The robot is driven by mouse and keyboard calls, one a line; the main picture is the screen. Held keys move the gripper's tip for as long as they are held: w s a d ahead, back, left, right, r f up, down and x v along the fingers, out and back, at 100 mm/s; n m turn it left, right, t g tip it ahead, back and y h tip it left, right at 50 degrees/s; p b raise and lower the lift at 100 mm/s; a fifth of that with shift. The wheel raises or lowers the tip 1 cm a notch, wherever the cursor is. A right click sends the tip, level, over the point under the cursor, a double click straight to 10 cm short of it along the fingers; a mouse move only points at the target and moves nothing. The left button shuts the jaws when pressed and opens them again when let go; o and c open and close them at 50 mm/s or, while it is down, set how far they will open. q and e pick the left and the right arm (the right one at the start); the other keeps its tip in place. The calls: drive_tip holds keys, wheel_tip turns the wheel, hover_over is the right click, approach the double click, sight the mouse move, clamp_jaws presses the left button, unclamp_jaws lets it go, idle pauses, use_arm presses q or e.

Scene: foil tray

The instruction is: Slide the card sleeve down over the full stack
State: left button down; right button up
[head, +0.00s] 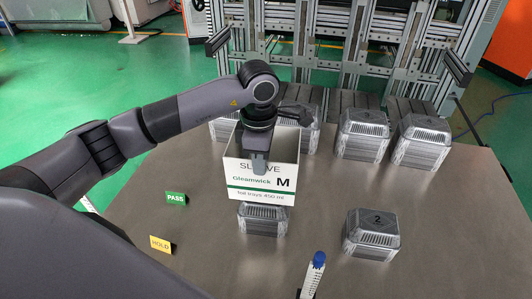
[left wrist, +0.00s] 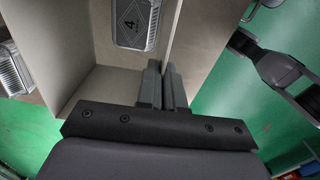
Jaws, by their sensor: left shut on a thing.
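The card sleeve (head: 262,185) is an upright, open-topped white box with a green band, reading Gleamwick and M. My left gripper (head: 258,165) is shut on its near wall, one finger outside. In the left wrist view the fingers (left wrist: 164,75) pinch the wall. A silvery foil tray stack (head: 263,221) is at the sleeve's lower edge, its lower part showing below it. In the left wrist view a dark top marked 4 (left wrist: 133,24) shows within the sleeve's opening. I cannot tell how far the sleeve overlaps this stack.
A stack marked 2 (head: 372,236) stands at right. More stacks (head: 363,137) (head: 421,143) stand at the back, some partly behind the sleeve. A green PASS sign (head: 175,198), a yellow HOLD sign (head: 161,244) and a blue-capped marker (head: 314,275) are on the table.

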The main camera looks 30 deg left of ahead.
use_arm(q)
wheel_tip(320, 180, down, 18)
drive_tip(key=b, duration=1.2)
drive_tip(key=shift+s+r, duration=0.15)
drive_tip(key=shift+r, duration=0.1)
use_arm(e)
wheel_tip(320, 180, down, 10)
drive_tip(key=a, duration=0.1)
drive_tip(key=shift+f, duration=0.2)
use_arm(q)
drive_tip(key=shift+f+b, duration=0.3)
drive_tip(key=shift+b, duration=0.05)
use_arm(e)
drive_tip(key=shift+f, duration=0.25)
use_arm(q)
drive_tip(key=c, duration=1.2)
unclamp_jaws()
drive_tip(key=shift+r+p, duration=0.5)
drive_tip(key=shift+r, duration=3.1)
use_arm(e)
drive_tip(key=shift+r, duration=0.45)
